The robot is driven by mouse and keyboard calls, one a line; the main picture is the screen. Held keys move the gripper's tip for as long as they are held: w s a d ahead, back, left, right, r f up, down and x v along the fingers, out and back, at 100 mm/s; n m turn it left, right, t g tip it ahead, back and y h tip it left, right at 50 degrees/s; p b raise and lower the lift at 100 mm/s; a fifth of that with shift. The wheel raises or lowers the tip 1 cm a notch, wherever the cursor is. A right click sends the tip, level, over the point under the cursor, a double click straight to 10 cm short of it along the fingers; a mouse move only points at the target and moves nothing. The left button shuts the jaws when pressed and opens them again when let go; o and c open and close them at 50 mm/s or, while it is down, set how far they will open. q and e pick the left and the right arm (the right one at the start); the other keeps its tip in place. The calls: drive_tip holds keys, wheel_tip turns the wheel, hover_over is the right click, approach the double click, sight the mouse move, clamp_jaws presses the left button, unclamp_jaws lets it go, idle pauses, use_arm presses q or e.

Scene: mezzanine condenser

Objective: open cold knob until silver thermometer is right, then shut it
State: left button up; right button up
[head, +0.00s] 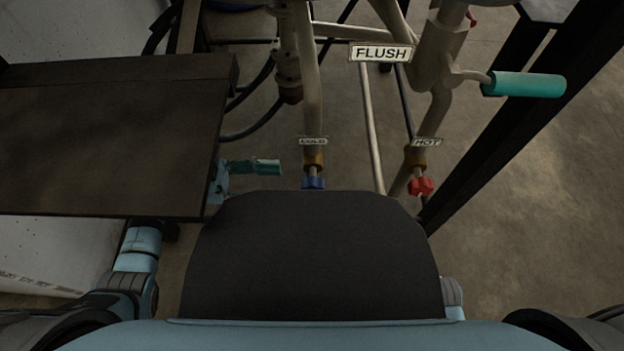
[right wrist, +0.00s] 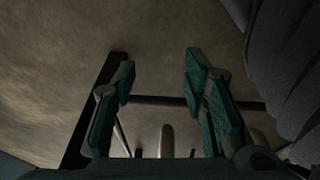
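The blue cold knob (head: 312,183) sits at the lower end of a pipe in the head view, under a small COLD sign (head: 313,141). My left gripper (head: 277,167) is to the left of the knob, pointing right, with a gap between its tips and the knob. Its fingers overlap in this view, so their opening is unclear. My right gripper (right wrist: 160,75) shows in the right wrist view with its two teal fingers spread apart and nothing between them. It cannot be made out in the head view. I cannot see a silver thermometer.
A red hot knob (head: 421,186) hangs under a HOT sign (head: 427,142). A FLUSH sign (head: 381,53) and a green-handled lever (head: 523,84) are above. A dark panel (head: 105,140) fills the left. A black beam (head: 500,130) slants at the right, with bare floor beyond.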

sight(304, 182)
use_arm(q)
drive_tip(key=d+b, duration=0.2)
drive_tip(key=d, duration=0.6)
drive_tip(key=shift+d+f, duration=0.15)
drive_tip(key=shift+d, duration=0.55)
clamp_jaws()
use_arm(e)
drive_tip(key=v, duration=0.5)
drive_tip(key=shift+w+a+r, duration=0.1)
drive_tip(key=shift+w+r, duration=0.05)
drive_tip(key=shift+w, duration=0.2)
